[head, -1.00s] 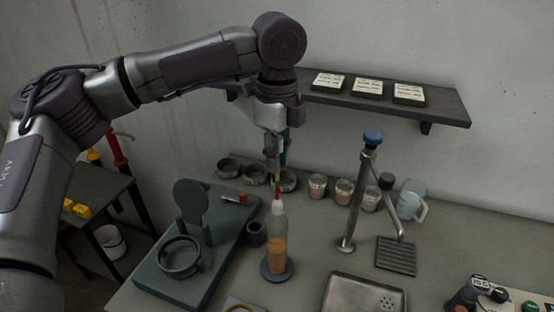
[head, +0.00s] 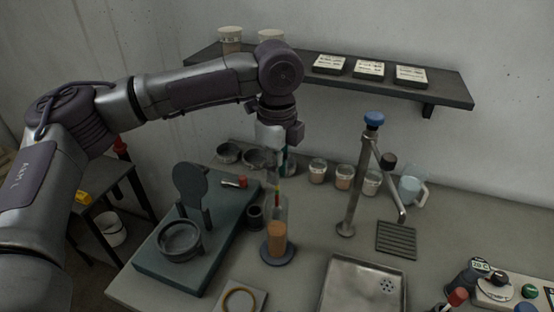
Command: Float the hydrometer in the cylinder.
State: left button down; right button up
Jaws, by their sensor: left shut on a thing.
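The cylinder (head: 278,238) stands upright on its round dark base on the bench, clear above and with amber liquid in its lower part. My left gripper (head: 273,178) is right above the cylinder's mouth, pointing down. It is shut on the hydrometer (head: 277,199), a thin upright stem with coloured bands. The hydrometer's lower part appears to be inside the top of the cylinder, above the liquid; its exact lower end is hard to make out. My right gripper is not in view.
A tap (head: 352,190) and a metal sink (head: 362,285) are to the right. A wall shelf (head: 440,94) hangs behind.

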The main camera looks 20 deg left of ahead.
aim_at(277, 206)
pick_arm(q)
jog(key=shift+f+b, duration=0.45)
jog(key=shift+f, duration=4)
jog(key=c, duration=1)
grip_release()
jog(key=shift+o, duration=0.2)
jog(key=shift+r, duration=0.1)
